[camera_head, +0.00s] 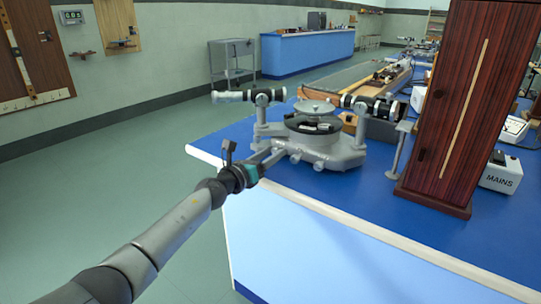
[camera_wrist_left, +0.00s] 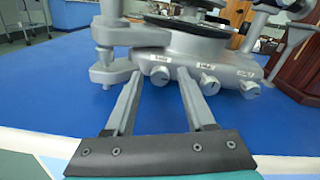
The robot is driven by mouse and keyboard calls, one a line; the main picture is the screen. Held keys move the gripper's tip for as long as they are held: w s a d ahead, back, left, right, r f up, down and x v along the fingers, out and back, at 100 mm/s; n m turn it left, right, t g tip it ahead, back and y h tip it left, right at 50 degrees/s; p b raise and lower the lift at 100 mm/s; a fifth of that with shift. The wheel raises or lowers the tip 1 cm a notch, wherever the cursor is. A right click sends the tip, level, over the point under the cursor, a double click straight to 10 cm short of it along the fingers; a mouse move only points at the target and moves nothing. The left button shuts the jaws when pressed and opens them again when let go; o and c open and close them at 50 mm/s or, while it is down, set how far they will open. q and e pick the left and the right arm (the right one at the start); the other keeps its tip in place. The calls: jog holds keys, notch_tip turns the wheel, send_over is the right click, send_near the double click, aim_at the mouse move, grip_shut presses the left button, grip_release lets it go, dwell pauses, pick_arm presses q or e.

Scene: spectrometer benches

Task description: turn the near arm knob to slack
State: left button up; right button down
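A grey spectrometer (camera_head: 345,155) with a round black-rimmed table stands near the bench's left corner. In the left wrist view, several small grey knobs stick out of its base front, under small labels too blurred to read. One knob (camera_wrist_left: 160,77) shows between my fingers, and another knob (camera_wrist_left: 208,85) is just right of them. I cannot tell which is the near arm knob. My left gripper (camera_head: 269,157) reaches in from the left, level with the base; in the wrist view its fingers (camera_wrist_left: 160,80) are apart with nothing gripped. Whether they touch the base is unclear. My right gripper is out of view.
The blue bench top (camera_head: 290,178) is bare in front of the spectrometer. A tall dark wooden case (camera_head: 467,105) stands to its right, with a white MAINS box (camera_head: 500,174) beyond. The telescope tubes overhang above my gripper. Open floor lies left.

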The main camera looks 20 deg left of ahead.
pick_arm(q)
grip_shut()
dwell(0.6)
jog(key=shift+n, duration=0.4)
jog(key=shift+n+p, duration=0.5)
jog(key=shift+n, duration=0.2)
jog(key=n+p, duration=0.1)
jog(key=n, duration=0.2)
jog(key=n+p, duration=0.4)
jog(key=n, duration=0.4)
jog(key=shift+n, duration=0.3)
jog(key=shift+n+p, duration=0.75)
jog(key=shift+n, duration=1.35)
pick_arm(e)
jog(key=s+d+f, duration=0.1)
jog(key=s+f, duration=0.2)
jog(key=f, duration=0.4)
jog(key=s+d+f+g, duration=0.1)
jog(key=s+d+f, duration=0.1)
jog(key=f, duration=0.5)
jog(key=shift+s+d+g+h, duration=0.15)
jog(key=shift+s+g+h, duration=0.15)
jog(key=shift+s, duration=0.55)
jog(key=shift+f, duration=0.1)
